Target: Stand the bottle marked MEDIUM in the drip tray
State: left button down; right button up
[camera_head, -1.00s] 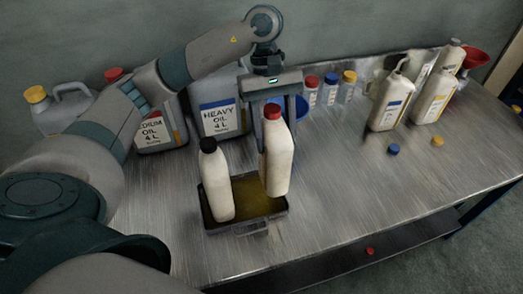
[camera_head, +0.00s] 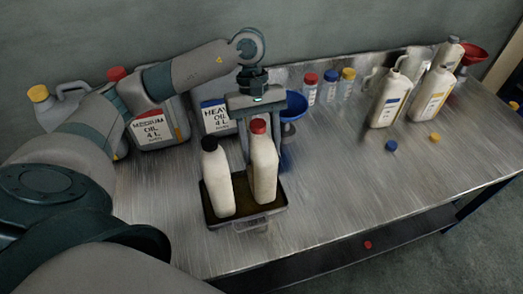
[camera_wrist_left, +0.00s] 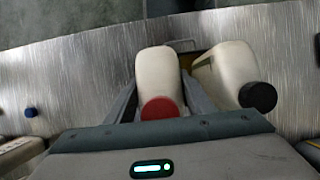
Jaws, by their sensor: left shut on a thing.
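A cream bottle with a red cap (camera_head: 264,172) is in my left gripper (camera_head: 256,150), whose fingers are shut on its sides. The bottle is near upright over the right part of the drip tray (camera_head: 262,217); I cannot tell whether its base touches the tray floor. No MEDIUM marking shows on its visible faces. A cream bottle with a black cap (camera_head: 217,182) stands in the left part of the tray, close beside it. In the left wrist view, the red-capped bottle (camera_wrist_left: 158,80) is between the fingers and the black-capped bottle (camera_wrist_left: 228,72) is to its right. My right gripper is not in view.
A blue funnel (camera_head: 293,106) is behind right. Jugs (camera_head: 391,97), small bottles and loose caps (camera_head: 391,146) are farther right. The table right of the tray is clear.

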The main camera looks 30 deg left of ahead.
pick_arm(q)
jog(key=shift+f+p, duration=0.35)
jog(key=shift+f, duration=0.75)
jog(key=c, duration=0.8)
grip_release()
jog(key=shift+c, duration=0.2)
